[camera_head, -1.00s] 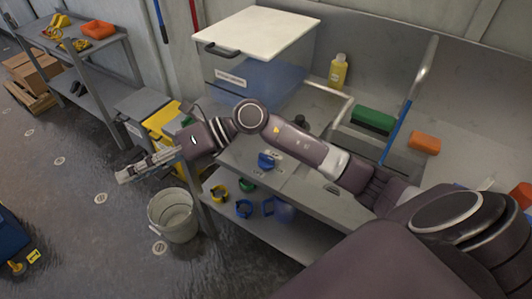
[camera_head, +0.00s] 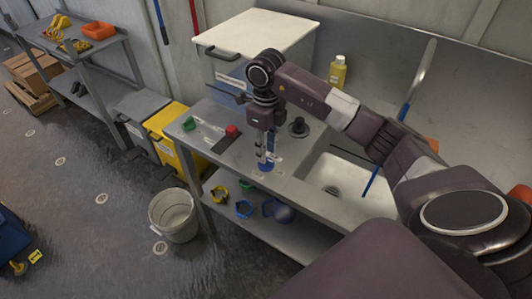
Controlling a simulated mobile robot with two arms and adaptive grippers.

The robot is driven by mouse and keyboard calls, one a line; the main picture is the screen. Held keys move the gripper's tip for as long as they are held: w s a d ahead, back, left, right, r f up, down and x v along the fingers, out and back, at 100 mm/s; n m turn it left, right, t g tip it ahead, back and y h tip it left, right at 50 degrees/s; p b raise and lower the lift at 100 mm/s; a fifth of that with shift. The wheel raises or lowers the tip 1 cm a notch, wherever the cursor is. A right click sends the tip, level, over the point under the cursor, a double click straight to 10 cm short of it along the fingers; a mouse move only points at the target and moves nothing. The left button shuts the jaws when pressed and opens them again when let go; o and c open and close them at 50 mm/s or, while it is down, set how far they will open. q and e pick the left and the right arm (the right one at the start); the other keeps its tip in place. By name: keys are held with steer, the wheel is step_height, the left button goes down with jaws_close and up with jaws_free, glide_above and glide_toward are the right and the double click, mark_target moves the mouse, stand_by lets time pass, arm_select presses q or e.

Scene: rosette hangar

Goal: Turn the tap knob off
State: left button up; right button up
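A blue knob (camera_head: 265,167) sits on the front of the grey sink bench (camera_head: 320,205), with small labels beside it. My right gripper (camera_head: 265,157) points straight down directly over this knob, its fingertips at or very close to it. The fingers partly hide the knob, and their gap and any contact are too small to tell. A red knob (camera_head: 232,130) and a green knob (camera_head: 188,124) stand farther left on the bench. My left gripper is out of view.
A sink basin (camera_head: 340,178) lies right of the gripper, with a grey and blue rod-like piece (camera_head: 405,111) above it. A white-lidded box (camera_head: 262,32) and yellow bottle (camera_head: 338,72) stand behind. A bucket (camera_head: 174,214) stands on the floor.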

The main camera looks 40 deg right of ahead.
steer(key=shift+f, duration=1.35)
jaws_close()
